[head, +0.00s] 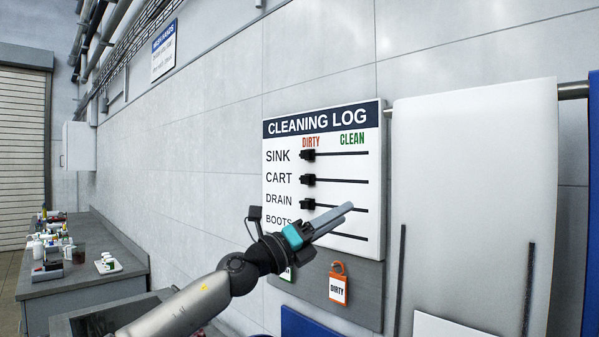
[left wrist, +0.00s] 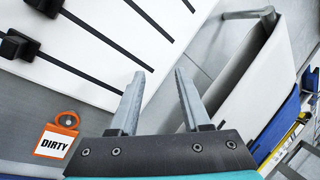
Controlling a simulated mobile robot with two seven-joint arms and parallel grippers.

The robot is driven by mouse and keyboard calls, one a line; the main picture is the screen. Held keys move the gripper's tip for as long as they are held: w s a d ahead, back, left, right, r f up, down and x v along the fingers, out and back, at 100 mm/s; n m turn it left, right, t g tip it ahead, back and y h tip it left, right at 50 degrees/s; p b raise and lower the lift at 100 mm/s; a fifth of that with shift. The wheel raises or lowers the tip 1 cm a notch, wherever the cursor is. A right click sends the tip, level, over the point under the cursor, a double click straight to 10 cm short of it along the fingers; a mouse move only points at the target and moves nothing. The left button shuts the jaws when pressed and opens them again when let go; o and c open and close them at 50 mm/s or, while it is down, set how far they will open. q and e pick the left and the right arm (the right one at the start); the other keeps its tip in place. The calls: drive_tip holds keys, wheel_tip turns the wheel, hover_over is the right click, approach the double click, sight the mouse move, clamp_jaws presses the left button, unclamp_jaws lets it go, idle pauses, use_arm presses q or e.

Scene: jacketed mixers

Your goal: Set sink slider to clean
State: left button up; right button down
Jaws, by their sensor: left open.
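The cleaning log board (head: 283,112) hangs on the wall with rows for sink, cart, drain and boots. The black sink slider (head: 308,155) is at the left end of its track, under DIRTY. The cart slider (head: 308,180) and drain slider (head: 307,204) are also at the left. The boots slider is hidden behind my left gripper in the head view. My left gripper (head: 346,209) is in front of the lower rows, below and right of the sink slider. In the left wrist view my left gripper (left wrist: 160,80) is open and empty, with two black slider knobs (left wrist: 17,46) at upper left.
An orange DIRTY tag (head: 338,288) hangs below the board and shows in the left wrist view (left wrist: 56,140). A white hanging sheet (head: 475,180) on a metal rail (head: 573,91) stands close right of the board. A counter with bottles (head: 90,270) is at far left.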

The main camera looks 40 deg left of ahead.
use_arm(q)
drive_tip(key=s+a+r+m+g+y, duration=0.2)
drive_tip(key=s+a+r+m, duration=0.25)
drive_tip(key=a+r, duration=0.4)
drive_tip(key=m+y+p, duration=0.1)
drive_tip(key=y+p, duration=0.1)
drive_tip(key=y, duration=0.2)
approach(302, 152)
drive_tip(key=shift+g, duration=0.4)
drive_tip(key=w+p, duration=0.5)
drive_tip(key=w+r+p, duration=0.1)
drive_tip(key=w+p, duration=0.1)
drive_tip(key=w, duration=0.1)
drive_tip(key=shift+d, duration=0.2)
drive_tip(key=shift+w+f+p, duration=0.15)
drive_tip(key=shift+w+p, duration=0.3)
drive_tip(key=shift+w, duration=0.2)
clamp_jaws()
